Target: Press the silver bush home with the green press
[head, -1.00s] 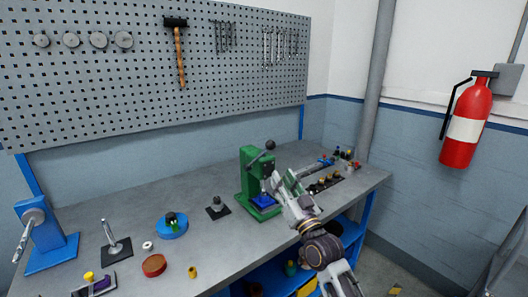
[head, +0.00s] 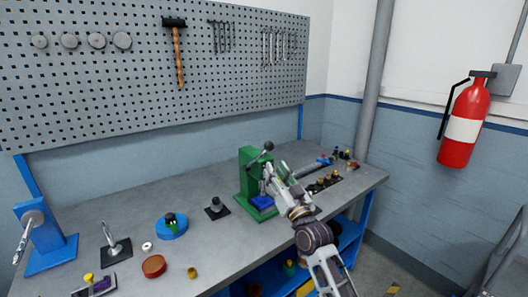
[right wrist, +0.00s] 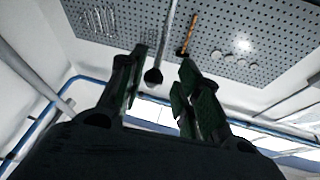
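The green press (head: 248,172) stands on the bench, with a blue block (head: 262,202) on its base. Its lever ends in a dark knob (head: 268,146) at the top, raised. My right gripper (head: 276,172) is just right of the press, below the knob. In the right wrist view its two fingers (right wrist: 160,88) are apart, and the knob (right wrist: 153,76) on its grey rod shows in the gap between them; I cannot tell whether they touch it. I cannot make out the silver bush; the gripper partly hides the front of the press. My left gripper is not in view.
Left of the press are a dark square plate with a grey post (head: 216,205), a blue round dish (head: 172,226), a red round part (head: 154,266) and a blue stand (head: 48,243). A rack of small parts (head: 324,182) lies to the right. A pegboard (head: 150,70) is behind.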

